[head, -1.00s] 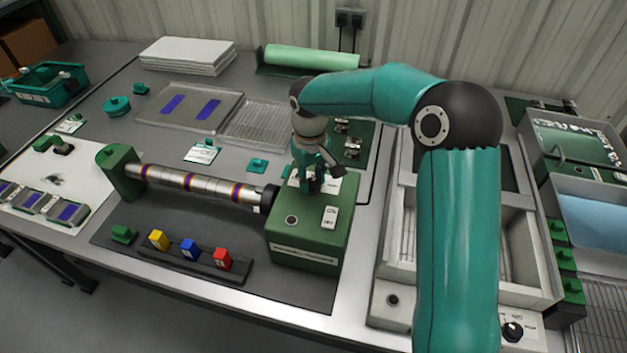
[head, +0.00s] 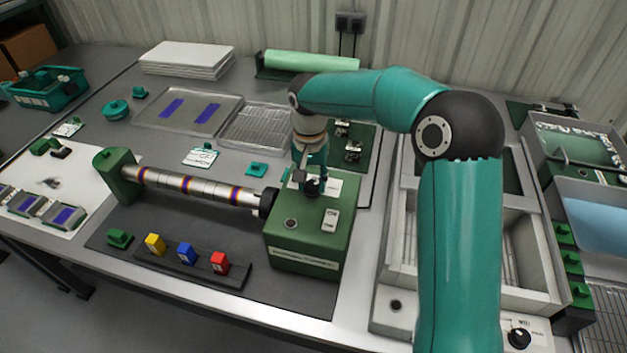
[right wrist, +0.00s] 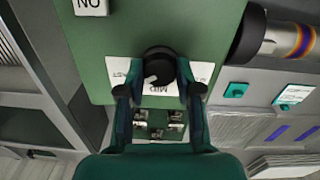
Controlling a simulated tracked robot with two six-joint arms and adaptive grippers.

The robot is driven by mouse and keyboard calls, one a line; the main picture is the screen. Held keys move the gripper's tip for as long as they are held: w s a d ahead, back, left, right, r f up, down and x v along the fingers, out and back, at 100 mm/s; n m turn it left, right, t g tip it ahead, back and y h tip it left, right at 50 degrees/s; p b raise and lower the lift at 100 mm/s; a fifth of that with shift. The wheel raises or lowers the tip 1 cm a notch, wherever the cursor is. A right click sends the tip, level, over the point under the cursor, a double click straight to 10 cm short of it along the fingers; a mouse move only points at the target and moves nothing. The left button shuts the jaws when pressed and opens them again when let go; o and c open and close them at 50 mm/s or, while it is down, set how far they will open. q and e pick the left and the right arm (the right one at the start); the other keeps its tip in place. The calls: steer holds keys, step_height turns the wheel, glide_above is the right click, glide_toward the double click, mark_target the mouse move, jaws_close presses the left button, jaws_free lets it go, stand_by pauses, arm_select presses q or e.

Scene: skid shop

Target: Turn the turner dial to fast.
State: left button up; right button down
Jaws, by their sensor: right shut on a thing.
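The black turner dial (head: 312,187) sits on top of the green turner box (head: 300,252). My right gripper (head: 311,179) comes down on it from above. In the right wrist view the dial (right wrist: 160,66) is between the two fingers of the gripper (right wrist: 161,80), which is shut on it. The dial's white pointer is toward the lower left there, to the left of the upside-down word MID. The white label plate (right wrist: 158,89) has further lettering on both sides, partly hidden by the fingers. My left gripper is not in view.
The box also carries a rocker switch (head: 330,221) and a round button (head: 291,223). A banded roller (head: 190,187) runs left from it. A rack with yellow, blue and red blocks (head: 205,270) stands in front. A grey basin unit (head: 398,320) is at right.

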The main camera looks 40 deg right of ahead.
mark_target(311, 184)
steer(key=shift+w+r+m, duration=0.2)
steer(key=shift+m, duration=0.2)
steer(key=c, duration=1.2)
jaws_free()
steer(key=o, duration=0.4)
steer(key=shift+s+f, duration=0.1)
steer(key=shift+f, duration=0.05)
steer(key=shift+o, duration=0.2)
step_height(311, 184, up, 12)
steer(key=shift+f, duration=0.1)
